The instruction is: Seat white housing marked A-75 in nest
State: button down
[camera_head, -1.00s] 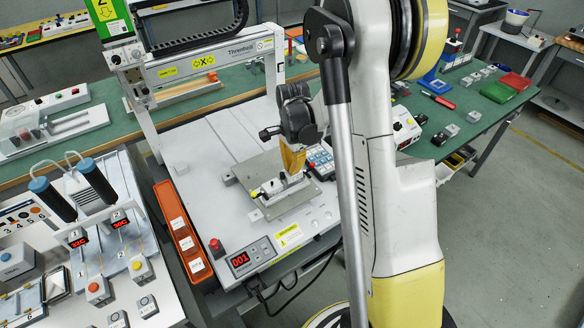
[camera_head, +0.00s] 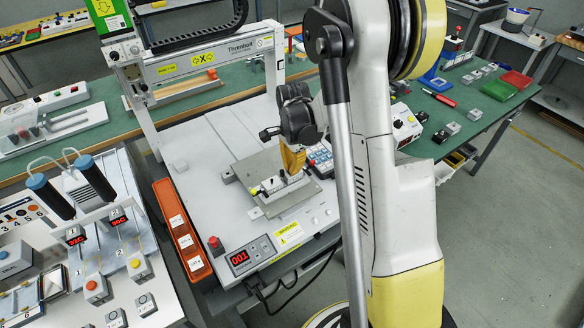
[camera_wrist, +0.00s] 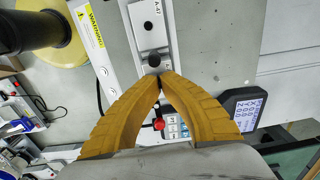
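A white housing (camera_wrist: 150,14) sits lengthwise on the grey metal plate (camera_wrist: 205,40) of the gantry machine. Its printed mark begins with "A-"; the rest is too small to read surely. It also shows as a pale block (camera_head: 284,187) under my gripper in the head view. A round black knob (camera_wrist: 154,61) is at its near end. My gripper (camera_wrist: 161,77) has yellow fingers whose tips meet just beside this knob, with no object visible between them. In the head view my gripper (camera_head: 293,168) points down over the plate. The nest's outline under the housing is hidden.
The gantry frame (camera_head: 205,64) spans behind the plate. A keypad (camera_head: 320,158) stands close right of my gripper.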

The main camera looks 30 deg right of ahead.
jog(key=c, duration=2.1)
grip_release()
jog(key=shift+f, duration=0.35)
jog(key=shift+c, duration=0.2)
jog(key=o, duration=0.6)
jog(key=shift+r, duration=0.15)
notch_tip(320, 180, up, 12)
jog(key=shift+s, duration=0.1)
